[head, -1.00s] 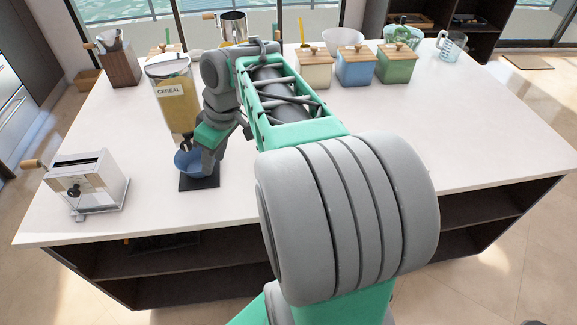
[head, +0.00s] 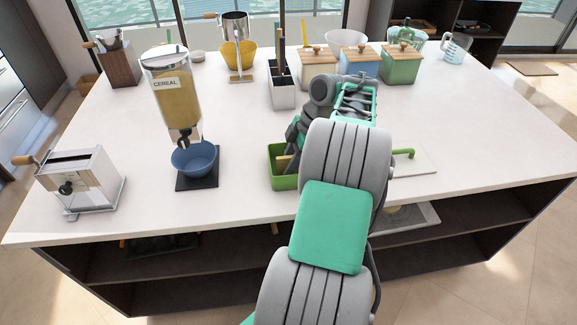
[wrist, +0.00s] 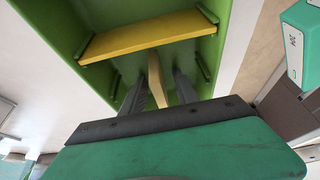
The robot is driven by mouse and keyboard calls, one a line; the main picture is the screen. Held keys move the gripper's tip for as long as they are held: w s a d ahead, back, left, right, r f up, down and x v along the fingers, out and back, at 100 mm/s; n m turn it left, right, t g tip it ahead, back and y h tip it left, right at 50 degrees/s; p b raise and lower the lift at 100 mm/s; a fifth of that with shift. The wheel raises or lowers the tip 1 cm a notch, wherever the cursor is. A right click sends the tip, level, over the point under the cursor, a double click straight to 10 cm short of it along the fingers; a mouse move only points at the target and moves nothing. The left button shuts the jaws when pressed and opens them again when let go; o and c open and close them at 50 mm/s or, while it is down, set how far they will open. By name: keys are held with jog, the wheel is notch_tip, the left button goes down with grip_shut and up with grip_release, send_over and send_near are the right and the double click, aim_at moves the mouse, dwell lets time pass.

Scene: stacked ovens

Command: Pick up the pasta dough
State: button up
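A green bin (head: 285,182) stands on the counter near its front edge, left of my arm. The wrist view looks into this bin (wrist: 72,28). A flat yellow slab (wrist: 150,35) lies in it, and a narrow tan strip (wrist: 156,75) extends from the slab toward my gripper. I cannot tell which of these, if either, is the pasta dough. My gripper (wrist: 160,85) has its two dark fingers apart at the bin, one on each side of the tan strip, with gaps visible. In the head view my arm mostly hides the gripper.
A pasta machine (head: 78,180) stands at the left. A cereal dispenser (head: 173,92) stands over a blue bowl (head: 194,158). A white board (head: 418,170) with a green handle lies right of my arm. Lidded canisters (head: 358,62) line the back. The right counter is clear.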

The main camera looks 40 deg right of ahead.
jog(key=shift+c, duration=0.3)
grip_shut()
dwell(0.3)
